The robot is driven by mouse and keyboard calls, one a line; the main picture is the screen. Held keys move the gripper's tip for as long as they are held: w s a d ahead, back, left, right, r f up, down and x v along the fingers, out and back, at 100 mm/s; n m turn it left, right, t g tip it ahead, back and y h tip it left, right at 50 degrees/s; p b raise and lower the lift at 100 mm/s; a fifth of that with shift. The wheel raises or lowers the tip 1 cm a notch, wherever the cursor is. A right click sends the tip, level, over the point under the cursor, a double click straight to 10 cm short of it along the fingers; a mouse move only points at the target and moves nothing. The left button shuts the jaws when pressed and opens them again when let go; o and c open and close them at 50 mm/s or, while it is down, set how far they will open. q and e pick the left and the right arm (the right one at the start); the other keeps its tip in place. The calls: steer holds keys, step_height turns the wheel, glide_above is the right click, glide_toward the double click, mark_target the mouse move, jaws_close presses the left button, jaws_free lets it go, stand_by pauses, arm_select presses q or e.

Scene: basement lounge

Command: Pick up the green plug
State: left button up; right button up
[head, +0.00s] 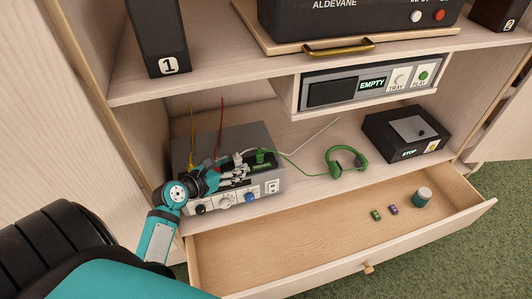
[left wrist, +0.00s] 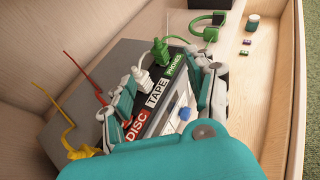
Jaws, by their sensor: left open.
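The green plug (head: 260,155) stands in the top of a grey box (head: 225,143), at the right end of its row of sockets. In the left wrist view the green plug (left wrist: 160,50) is by the "PHONES" label, beyond a white plug (left wrist: 138,78). My left gripper (head: 243,170) is open over the box's front edge. In the left wrist view its fingers (left wrist: 170,75) spread either side of the labelled strip, with the green plug just beyond the tips, not gripped. My right gripper is not in view.
Green headphones (head: 362,161) lie on the shelf to the right, near a black "STOP" box (head: 405,132). Red (head: 221,125) and yellow (head: 191,125) cables rise at the box's left. An open drawer (head: 310,255) below holds a small jar (head: 422,197) and two small items. A player unit (head: 370,82) hangs above.

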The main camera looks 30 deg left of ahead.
mark_target(258, 153)
arm_select(q)
steer(key=x, duration=1)
steer(key=shift+w+b, duration=0.1)
steer(key=shift+b, duration=0.3)
steer(key=x, duration=0.2)
steer(key=b+x, duration=0.1)
steer(key=x, duration=0.1)
steer(key=shift+w+a+f, duration=0.15)
steer(key=shift+w+f, duration=0.05)
steer(key=shift+f, duration=0.2)
steer(key=shift+w, duration=0.25)
jaws_close()
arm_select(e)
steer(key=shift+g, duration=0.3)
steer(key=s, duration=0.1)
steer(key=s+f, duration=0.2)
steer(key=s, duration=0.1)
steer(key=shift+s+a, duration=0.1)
